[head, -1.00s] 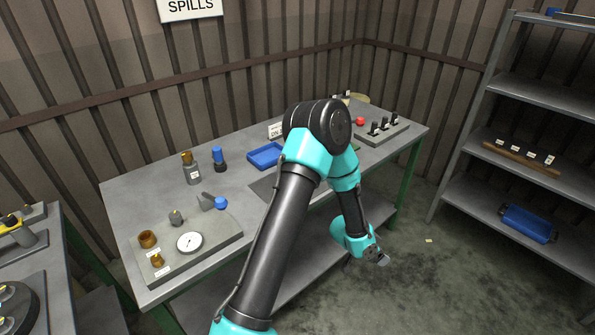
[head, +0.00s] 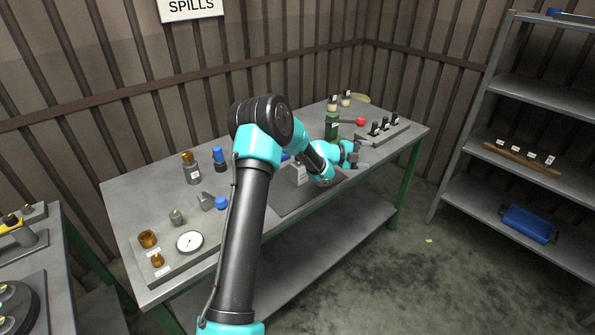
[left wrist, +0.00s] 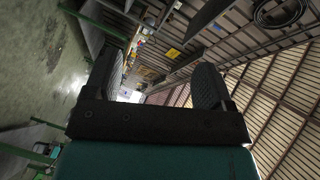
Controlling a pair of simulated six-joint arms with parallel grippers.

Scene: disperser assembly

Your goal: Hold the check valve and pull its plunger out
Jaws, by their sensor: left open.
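My left gripper (head: 366,155) is open and empty, its fingers spread near the front right part of the bench. It also shows in the left wrist view (left wrist: 163,88), with both dark fingers apart and nothing between them. I cannot pick out the check valve or its plunger for certain. A grey rack (head: 392,133) with several black labelled parts stands just behind and right of the gripper. A small grey block (head: 298,175) stands at the back of the dark mat (head: 290,203), beside my forearm. My right gripper is not in view.
A green bottle (head: 332,124) and a red knob (head: 360,121) stand behind the gripper. A grey board (head: 212,242) with a dial and brass parts lies at the left. Grey shelves (head: 500,135) stand at the right.

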